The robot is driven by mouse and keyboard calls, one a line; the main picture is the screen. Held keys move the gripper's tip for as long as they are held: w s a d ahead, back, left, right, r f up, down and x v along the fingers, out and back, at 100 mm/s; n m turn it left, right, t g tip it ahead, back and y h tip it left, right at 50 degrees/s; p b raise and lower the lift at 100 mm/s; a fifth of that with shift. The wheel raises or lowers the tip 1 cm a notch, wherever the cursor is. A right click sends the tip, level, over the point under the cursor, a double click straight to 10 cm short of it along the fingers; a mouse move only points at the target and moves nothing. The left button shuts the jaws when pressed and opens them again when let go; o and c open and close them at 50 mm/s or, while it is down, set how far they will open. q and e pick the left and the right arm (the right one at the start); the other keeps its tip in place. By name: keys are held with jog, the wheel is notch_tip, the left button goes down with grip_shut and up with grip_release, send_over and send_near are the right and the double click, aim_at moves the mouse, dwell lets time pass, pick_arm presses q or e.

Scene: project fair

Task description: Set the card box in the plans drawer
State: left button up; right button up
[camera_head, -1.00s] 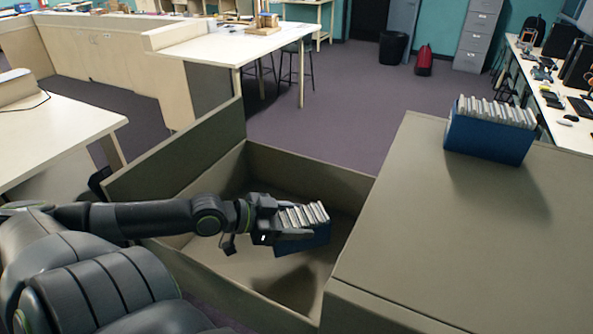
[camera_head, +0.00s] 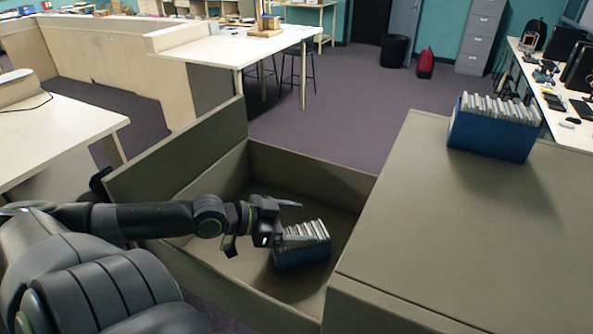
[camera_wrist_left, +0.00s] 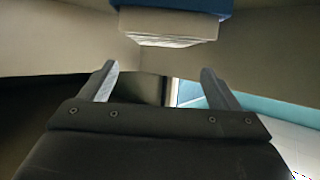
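The card box (camera_head: 302,258), blue with a row of pale cards in it, is inside the open plans drawer (camera_head: 312,172), toward its right side. It looks upright on the drawer floor. My left gripper (camera_head: 300,222) is open beside the box, at its left, with the fingers spread near the card tops. In the left wrist view the open fingers (camera_wrist_left: 157,80) have nothing between them, and the card box (camera_wrist_left: 170,25) shows past them at the top edge. My right gripper is not in view.
A second blue box of cards (camera_head: 490,138) stands on the cabinet top (camera_head: 440,230) right of the drawer. The drawer's raised left panel (camera_head: 180,155) rises beside my left arm. White tables (camera_head: 50,135) stand at left and back.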

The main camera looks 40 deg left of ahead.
pick_arm(q)
jog(key=shift+r+p, duration=0.35)
jog(key=shift+p, duration=0.05)
jog(key=p+v, duration=0.1)
jog(key=v, duration=0.2)
jog(key=p+v, duration=0.2)
jog(key=v, duration=0.1)
jog(key=shift+w+r+p, duration=0.2)
jog(key=shift+r+p, duration=0.1)
jog(key=shift+p+v, duration=0.45)
jog(key=shift+v, duration=0.45)
